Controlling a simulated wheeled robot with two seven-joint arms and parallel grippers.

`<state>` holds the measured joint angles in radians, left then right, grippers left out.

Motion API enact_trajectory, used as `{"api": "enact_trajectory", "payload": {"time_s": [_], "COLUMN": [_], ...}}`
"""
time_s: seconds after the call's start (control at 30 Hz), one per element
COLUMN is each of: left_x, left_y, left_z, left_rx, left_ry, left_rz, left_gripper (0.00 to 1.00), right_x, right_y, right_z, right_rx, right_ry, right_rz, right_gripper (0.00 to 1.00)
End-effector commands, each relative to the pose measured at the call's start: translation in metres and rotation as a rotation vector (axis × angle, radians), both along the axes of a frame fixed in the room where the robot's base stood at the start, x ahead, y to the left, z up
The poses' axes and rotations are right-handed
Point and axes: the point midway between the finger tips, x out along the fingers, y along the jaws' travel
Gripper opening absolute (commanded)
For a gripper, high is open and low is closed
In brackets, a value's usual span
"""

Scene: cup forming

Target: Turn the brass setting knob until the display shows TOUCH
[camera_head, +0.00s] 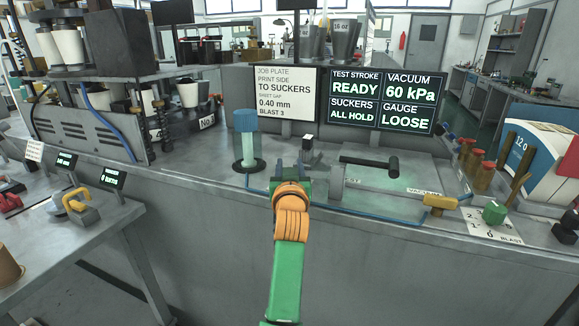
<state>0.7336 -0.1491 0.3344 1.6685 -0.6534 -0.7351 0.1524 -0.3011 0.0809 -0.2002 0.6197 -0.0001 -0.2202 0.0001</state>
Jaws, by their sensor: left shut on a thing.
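The display panel (383,100) stands at the back of the bench. It reads TEST STROKE READY, VACUUM 60 kPa, SUCKERS ALL HOLD and GAUGE LOOSE. My left gripper (303,182) is at the front of the bench top, below the job plate, at the end of my green and orange arm. Its fingers are mostly hidden by my wrist. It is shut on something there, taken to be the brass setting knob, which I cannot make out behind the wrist. A small gauge post (308,145) with a dark top stands just beyond the gripper. My right gripper is not in view.
A white job plate (284,92) reads sheet gap 0.40 mm. A blue-topped cylinder (246,140) stands left of my gripper. A black handle (368,164) lies to its right. A yellow valve handle (439,203) and a green knob (495,212) sit farther right.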

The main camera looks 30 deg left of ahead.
Motion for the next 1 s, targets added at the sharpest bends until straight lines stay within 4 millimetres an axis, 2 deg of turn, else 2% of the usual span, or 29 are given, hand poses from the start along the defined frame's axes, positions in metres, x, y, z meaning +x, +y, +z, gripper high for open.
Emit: {"api": "enact_trajectory", "payload": {"time_s": [0.27,0.47,0.7,0.87,1.0], "left_x": [0.0,0.001,0.003,0.004,0.005], "left_y": [0.001,0.0,-0.004,-0.008,-0.01], "left_z": [-0.001,0.003,0.002,-0.003,-0.006], "left_rx": [-0.003,0.0,0.004,0.008,0.009], "left_ry": [0.006,0.011,0.015,0.016,0.014], "left_rz": [-0.012,-0.091,-0.272,-0.399,-0.497], "left_gripper": [0.0,0.0,0.0,0.0,0.0], "right_x": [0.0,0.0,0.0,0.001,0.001], "right_y": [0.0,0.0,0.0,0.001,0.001], "right_z": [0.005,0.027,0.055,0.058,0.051], "right_rx": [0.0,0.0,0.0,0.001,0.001], "right_ry": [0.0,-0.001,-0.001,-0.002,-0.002], "right_rz": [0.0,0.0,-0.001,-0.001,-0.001], "right_gripper": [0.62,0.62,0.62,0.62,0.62]}}
